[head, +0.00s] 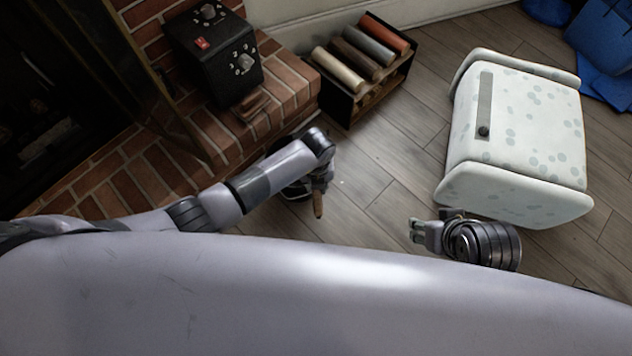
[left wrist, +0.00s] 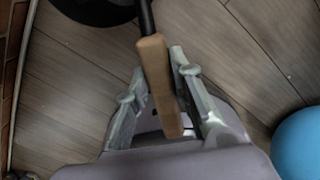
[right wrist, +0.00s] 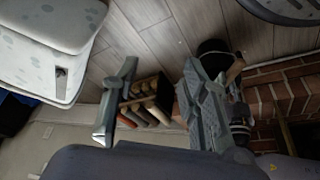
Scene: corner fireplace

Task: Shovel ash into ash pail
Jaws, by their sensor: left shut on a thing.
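My left gripper (head: 322,179) is shut on the wooden handle (head: 318,205) of a tool, over the floor near the hearth. In the left wrist view the handle (left wrist: 160,85) lies between the fingers, and a dark rod runs from it towards the top edge. The tool's far end is out of that view. A dark round thing, perhaps the pail (left wrist: 95,8), is cut off at the top; in the head view my left arm mostly covers it. My right gripper (head: 418,232) is empty, its fingers apart in the right wrist view (right wrist: 160,70). I cannot make out ash.
The brick hearth (head: 150,170) and dark fireplace opening (head: 50,90) are at the left. A black box with knobs (head: 215,58) stands on the bricks. A rack of coloured rolls (head: 365,60) stands beside it. A white spotted cabinet (head: 530,120) is at the right. Wooden floor lies between.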

